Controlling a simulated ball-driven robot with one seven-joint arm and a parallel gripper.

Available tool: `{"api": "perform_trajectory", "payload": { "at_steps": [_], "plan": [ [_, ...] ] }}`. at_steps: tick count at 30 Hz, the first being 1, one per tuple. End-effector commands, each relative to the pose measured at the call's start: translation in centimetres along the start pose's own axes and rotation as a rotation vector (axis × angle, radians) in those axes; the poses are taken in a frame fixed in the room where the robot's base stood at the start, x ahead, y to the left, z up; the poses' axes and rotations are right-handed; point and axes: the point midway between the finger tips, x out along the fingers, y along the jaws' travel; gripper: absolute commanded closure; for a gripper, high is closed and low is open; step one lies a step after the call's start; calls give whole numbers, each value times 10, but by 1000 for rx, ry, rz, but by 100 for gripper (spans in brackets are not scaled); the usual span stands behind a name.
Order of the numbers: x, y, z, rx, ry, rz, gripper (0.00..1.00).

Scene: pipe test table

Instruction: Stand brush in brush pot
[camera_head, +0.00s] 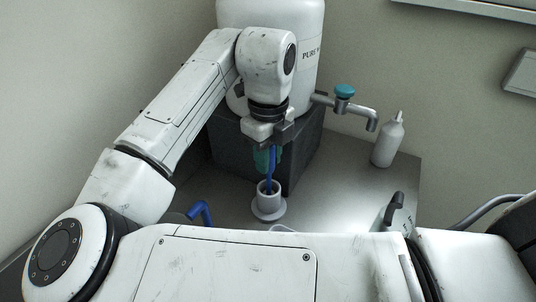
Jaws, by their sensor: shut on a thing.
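My gripper (266,145) points down over the table, in front of the dark block. It is shut on the brush (270,172), which has a blue shaft and hangs upright below the fingers. The green part near the fingers is partly covered by the gripper. The brush pot (269,206) is a small white cup on a wide round base, directly below the gripper. The brush's lower end appears within the pot's mouth. Its tip is hidden, so I cannot tell whether it touches the bottom.
A white tank (309,30) stands on a dark block (305,150) close behind my gripper. Its tap (344,92) reaches out to the right. A white bottle (387,143) stands at the back right. A blue bent handle (201,211) is left of the pot.

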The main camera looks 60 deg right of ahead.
Motion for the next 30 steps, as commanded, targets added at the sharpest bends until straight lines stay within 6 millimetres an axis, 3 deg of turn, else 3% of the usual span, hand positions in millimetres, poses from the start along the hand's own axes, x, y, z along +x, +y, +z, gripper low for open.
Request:
{"api": "perform_trajectory", "payload": {
  "at_steps": [4,5,13,23,30],
  "plan": [
    [2,0,0,0,0,0,100],
    [2,0,0,0,0,0,71],
    [2,0,0,0,0,0,45],
    [-2,0,0,0,-1,0,44],
    [-38,0,1,1,-3,0,44]
  ]
}}
